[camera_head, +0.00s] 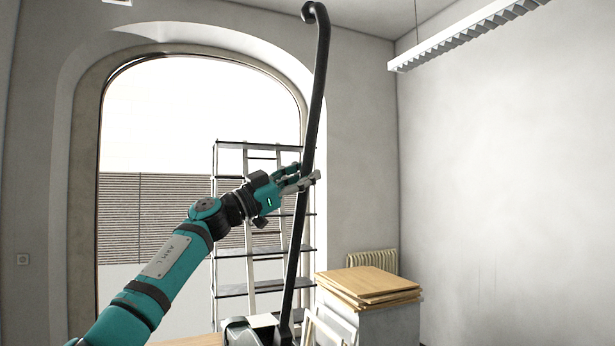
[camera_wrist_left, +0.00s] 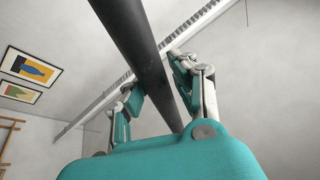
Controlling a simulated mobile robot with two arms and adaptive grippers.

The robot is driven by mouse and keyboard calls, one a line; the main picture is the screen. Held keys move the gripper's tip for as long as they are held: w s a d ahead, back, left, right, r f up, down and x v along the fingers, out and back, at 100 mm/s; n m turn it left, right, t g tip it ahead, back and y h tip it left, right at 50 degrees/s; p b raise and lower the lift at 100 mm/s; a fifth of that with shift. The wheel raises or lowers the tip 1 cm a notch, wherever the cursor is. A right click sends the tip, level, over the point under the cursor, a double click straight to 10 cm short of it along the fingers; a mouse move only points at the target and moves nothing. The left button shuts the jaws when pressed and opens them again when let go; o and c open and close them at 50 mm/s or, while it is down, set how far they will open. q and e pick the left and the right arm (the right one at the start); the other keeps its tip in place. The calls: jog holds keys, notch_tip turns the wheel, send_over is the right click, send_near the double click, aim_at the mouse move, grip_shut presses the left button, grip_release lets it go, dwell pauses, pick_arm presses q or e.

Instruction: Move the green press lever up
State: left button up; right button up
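A long, slightly curved lever (camera_head: 315,95) rises from a dark machine (camera_head: 249,329) at the bottom of the head view and ends in a hooked tip near the ceiling. It looks black, not green, and stands upright with a slight lean to the right. My left gripper (camera_head: 302,181) is around its middle, with a finger to either side. In the left wrist view the lever (camera_wrist_left: 133,40) runs between the two fingers of my left gripper (camera_wrist_left: 158,92). The pads are close to it; firm contact on both sides cannot be told. My right gripper is out of view.
A metal shelf rack (camera_head: 232,290) with a ladder stands behind, before an arched window (camera_head: 155,120). Stacked boards (camera_head: 370,284) lie on a grey block at lower right. A lamp (camera_head: 470,33) hangs at upper right. The air around the lever's upper part is clear.

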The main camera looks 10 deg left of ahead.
pick_arm(q)
jog(key=o, duration=0.4)
jog(key=shift+w+a, duration=0.25)
jog(key=shift+a, duration=0.05)
jog(key=shift+o, duration=0.2)
jog(key=shift+a, duration=0.15)
jog(key=shift+s+d, duration=0.1)
jog(key=shift+d, duration=0.1)
jog(key=v, duration=1.2)
